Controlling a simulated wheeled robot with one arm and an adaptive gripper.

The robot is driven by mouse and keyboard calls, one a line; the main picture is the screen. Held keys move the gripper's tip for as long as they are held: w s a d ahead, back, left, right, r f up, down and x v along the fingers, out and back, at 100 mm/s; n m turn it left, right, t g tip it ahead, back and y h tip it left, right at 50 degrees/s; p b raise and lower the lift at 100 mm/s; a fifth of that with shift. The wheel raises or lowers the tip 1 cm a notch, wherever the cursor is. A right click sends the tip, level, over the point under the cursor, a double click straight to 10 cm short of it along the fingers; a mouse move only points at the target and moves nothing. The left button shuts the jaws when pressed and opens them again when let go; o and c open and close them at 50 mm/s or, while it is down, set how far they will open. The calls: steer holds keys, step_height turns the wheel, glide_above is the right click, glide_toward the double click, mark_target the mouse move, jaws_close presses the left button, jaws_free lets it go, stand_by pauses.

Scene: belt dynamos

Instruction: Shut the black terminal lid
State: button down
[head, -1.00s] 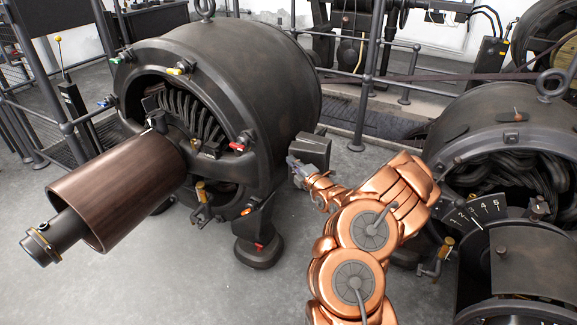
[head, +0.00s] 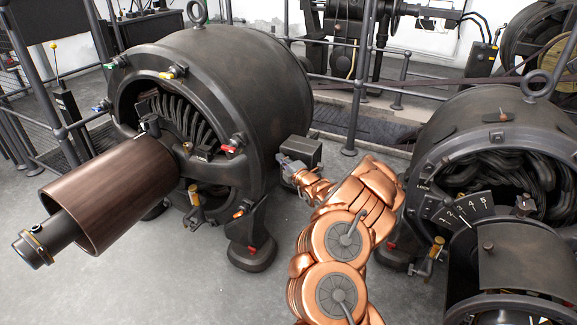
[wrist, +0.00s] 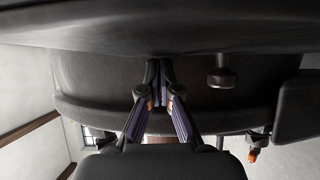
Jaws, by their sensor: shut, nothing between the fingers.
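A dark terminal box (head: 303,152) sits at the right side of the left dynamo (head: 235,90) in the head view. I take its top to be the black lid, but I cannot tell its angle. My gripper (head: 282,160) is at the box's left, close to the dynamo's side; whether it touches the box is unclear. In the wrist view my gripper (wrist: 160,103) is shut and empty, its fingers pointing at a dark curved body. A broad dark surface (wrist: 160,25) spans the top of that view; I cannot tell whether it is the lid.
The right dynamo (head: 490,130) stands close to the right of my arm. A small knob (wrist: 221,76) and a dark block (wrist: 297,106) are right of my fingers in the wrist view. Railings (head: 357,85) stand behind. Grey floor (head: 200,280) is clear at front.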

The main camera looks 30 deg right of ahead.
steer(key=shift+s+a+r+p, duration=0.1)
steer(key=shift+s+a, duration=0.15)
steer(key=shift+a, duration=0.2)
steer(key=shift+s+a+f+p, duration=0.15)
steer(key=shift+s+a, duration=0.1)
steer(key=shift+a, duration=0.2)
steer(key=shift+s+a+r+p, duration=0.15)
steer(key=shift+s+a, duration=0.1)
steer(key=shift+a, duration=0.2)
steer(key=s+a+p, duration=0.3)
steer(key=s, duration=0.7)
steer(key=shift+a, duration=0.15)
steer(key=shift+s, duration=0.1)
